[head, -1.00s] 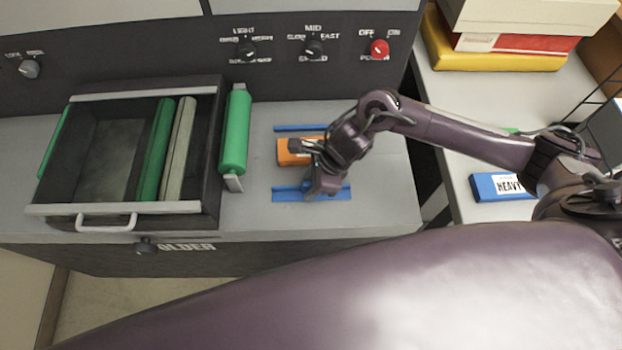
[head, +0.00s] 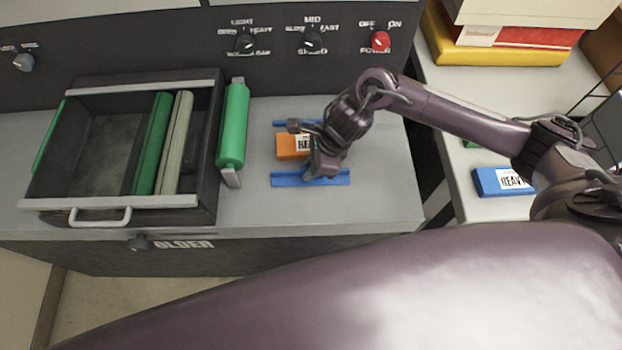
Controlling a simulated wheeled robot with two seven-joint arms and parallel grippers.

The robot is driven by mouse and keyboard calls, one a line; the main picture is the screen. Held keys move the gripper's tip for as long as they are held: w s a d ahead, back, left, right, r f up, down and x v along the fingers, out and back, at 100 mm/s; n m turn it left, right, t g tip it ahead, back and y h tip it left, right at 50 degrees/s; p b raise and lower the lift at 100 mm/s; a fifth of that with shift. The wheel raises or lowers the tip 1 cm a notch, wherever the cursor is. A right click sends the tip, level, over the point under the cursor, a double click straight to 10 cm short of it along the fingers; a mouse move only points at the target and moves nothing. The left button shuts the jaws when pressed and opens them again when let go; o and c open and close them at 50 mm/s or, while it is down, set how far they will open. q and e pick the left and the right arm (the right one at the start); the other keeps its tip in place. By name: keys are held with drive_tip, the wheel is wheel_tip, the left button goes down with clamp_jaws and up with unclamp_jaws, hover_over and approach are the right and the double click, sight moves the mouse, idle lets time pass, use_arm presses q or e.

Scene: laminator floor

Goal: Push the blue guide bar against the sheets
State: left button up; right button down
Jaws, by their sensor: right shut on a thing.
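The near blue guide bar (head: 335,178) lies on the grey machine top, running left to right. The orange pack of sheets (head: 287,147) with a white label lies behind it, with a narrow strip of grey top between them. A second blue bar (head: 285,123) runs along the far side of the sheets. My right gripper (head: 311,174) is shut on the middle of the near bar. Its wrist covers the right part of the sheets and of the far bar. My left gripper is out of view.
Behind are knobs and a red power switch (head: 380,41). A blue pack (head: 489,181) lies on the right table.

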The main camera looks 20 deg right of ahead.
drive_tip(key=shift+w+d+f, duration=0.15)
drive_tip(key=shift+w+f, duration=0.05)
drive_tip(key=shift+w, duration=0.55)
drive_tip(key=shift+w+d+r, duration=0.15)
drive_tip(key=shift+w, duration=0.2)
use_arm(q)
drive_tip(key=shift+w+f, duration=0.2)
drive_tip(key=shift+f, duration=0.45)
use_arm(e)
drive_tip(key=shift+s, duration=0.1)
drive_tip(key=c, duration=1.4)
unclamp_jaws()
